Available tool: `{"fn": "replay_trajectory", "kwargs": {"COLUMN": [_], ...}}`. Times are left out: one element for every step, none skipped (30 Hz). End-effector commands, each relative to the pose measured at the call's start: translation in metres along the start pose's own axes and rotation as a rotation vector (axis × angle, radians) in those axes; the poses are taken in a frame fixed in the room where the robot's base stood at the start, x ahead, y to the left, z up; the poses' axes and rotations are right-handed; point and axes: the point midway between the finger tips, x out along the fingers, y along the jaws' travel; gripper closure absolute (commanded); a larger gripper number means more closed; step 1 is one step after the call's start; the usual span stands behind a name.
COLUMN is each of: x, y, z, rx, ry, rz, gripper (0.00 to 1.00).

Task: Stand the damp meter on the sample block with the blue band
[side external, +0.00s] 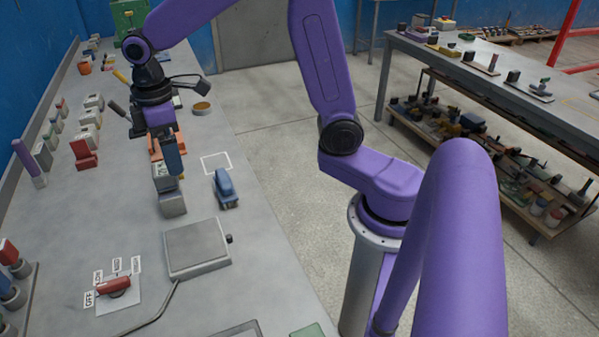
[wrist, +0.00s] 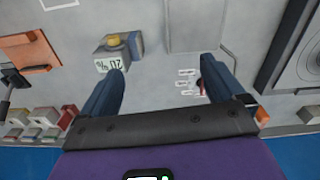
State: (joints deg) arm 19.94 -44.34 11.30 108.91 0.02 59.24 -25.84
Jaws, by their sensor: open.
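My gripper (side external: 173,172) is open and empty, pointing down over the bench; its two dark blue fingers are spread in the wrist view (wrist: 161,66). I cannot tell surely which is the damp meter; no blue band is clearly readable.
A grey square plate (side external: 197,248) with a side knob lies nearer the camera. A red-levered switch panel (side external: 115,288) is left of it. A white outlined square (side external: 215,162) on the bench is empty. Red and grey blocks (side external: 84,153) line the wall side.

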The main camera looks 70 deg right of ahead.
Motion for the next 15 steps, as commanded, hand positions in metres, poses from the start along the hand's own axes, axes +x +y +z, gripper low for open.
{"fn": "replay_trajectory", "kwargs": {"x": [-0.002, -0.002, -0.003, -0.003, -0.003, -0.003, -0.003, -0.003, -0.003, -0.003, -0.002, -0.001, -0.001, 0.000, 0.001], "y": [-0.015, -0.023, -0.034, -0.042, -0.050, -0.060, -0.067, -0.074, -0.084, -0.091, -0.098, -0.106, -0.113, -0.119, -0.127], "z": [0.008, 0.013, 0.019, 0.024, 0.029, 0.037, 0.043, 0.049, 0.058, 0.064, 0.071, 0.081, 0.088, 0.096, 0.106], "rx": [-0.017, -0.025, -0.034, -0.043, -0.049, -0.060, -0.068, -0.075, -0.085, -0.093, -0.101, -0.110, -0.118, -0.126, -0.136], "ry": [0.003, 0.003, 0.004, 0.004, 0.006, 0.007, 0.008, 0.009, 0.009, 0.010, 0.010, 0.012, 0.014, 0.014, 0.015], "rz": [0.001, 0.001, 0.000, 0.000, 0.000, 0.000, 0.000, 0.000, -0.001, -0.001, -0.001, -0.002, -0.002, -0.002, -0.003], "gripper": [0.04, 0.04, 0.04, 0.04, 0.04, 0.04, 0.04, 0.04, 0.04, 0.04, 0.04, 0.04, 0.04, 0.04, 0.04]}}
